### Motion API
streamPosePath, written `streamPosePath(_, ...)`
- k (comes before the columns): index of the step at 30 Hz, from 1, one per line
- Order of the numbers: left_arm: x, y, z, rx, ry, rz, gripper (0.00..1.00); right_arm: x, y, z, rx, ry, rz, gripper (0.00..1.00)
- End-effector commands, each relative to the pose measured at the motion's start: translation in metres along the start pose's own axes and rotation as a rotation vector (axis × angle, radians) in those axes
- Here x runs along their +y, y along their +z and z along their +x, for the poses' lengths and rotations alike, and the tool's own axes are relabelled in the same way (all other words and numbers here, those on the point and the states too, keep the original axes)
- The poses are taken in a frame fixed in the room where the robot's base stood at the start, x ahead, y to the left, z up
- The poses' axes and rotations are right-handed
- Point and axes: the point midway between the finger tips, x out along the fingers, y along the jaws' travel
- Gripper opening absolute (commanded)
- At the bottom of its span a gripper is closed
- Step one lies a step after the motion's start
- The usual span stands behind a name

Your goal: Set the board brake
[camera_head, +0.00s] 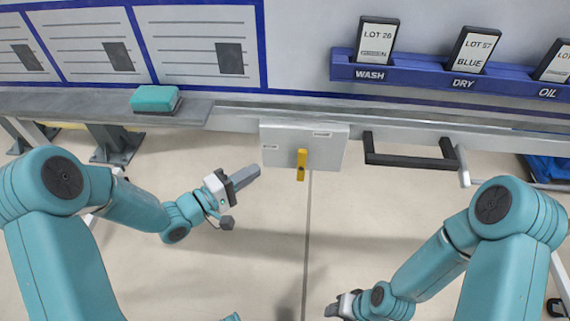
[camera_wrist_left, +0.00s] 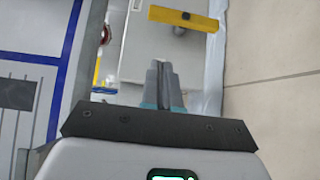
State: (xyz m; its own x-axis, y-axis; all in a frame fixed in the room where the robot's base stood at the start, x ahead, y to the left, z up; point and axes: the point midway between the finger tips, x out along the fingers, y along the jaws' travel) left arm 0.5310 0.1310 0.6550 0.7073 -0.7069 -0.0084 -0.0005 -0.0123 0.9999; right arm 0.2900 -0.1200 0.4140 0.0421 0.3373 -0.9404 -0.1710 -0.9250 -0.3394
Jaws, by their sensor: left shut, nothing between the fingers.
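A yellow lever (camera_head: 302,164) hangs down at the front of a pale grey box (camera_head: 330,145) below the long rail. In the left wrist view a yellow bar (camera_wrist_left: 183,17), likely the same lever, lies across the top beyond my fingers, with a grey panel (camera_wrist_left: 143,45) behind it. My left gripper (camera_head: 256,173) is shut and empty. It is left of the lever, with a visible gap, and points towards the box. In the left wrist view its fingers (camera_wrist_left: 160,66) are together. My right gripper (camera_head: 333,309) is low in the picture, away from the box; its fingers are unclear.
A black handle (camera_head: 408,160) sticks out right of the box. A teal block (camera_head: 155,99) lies on the grey shelf (camera_head: 60,103) at left. A blue rack (camera_head: 425,77) holds LOT cards above WASH, DRY and OIL labels. Open floor shows below the box.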

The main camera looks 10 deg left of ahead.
Motion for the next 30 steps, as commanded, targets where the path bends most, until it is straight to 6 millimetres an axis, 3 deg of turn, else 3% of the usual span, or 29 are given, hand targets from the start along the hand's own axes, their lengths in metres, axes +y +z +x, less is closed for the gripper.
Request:
streamPosePath(6,-0.003,0.001,0.05,-0.004,0.001,0.002,0.0,0.004,0.0,0.012,0.0,0.0,0.0,0.49)
streamPosePath(12,-0.002,0.017,0.076,-0.003,0.0,-0.001,0.0,0.007,0.0,0.019,0.0,0.0,0.0,0.49)
streamPosePath(18,-0.001,0.027,0.086,-0.001,0.0,0.0,0.0,0.008,0.0,0.021,0.0,0.0,0.0,0.49)
streamPosePath(30,0.0,0.028,0.087,0.0,-0.002,0.001,0.0,0.007,0.0,0.021,0.0,0.0,0.0,0.49)
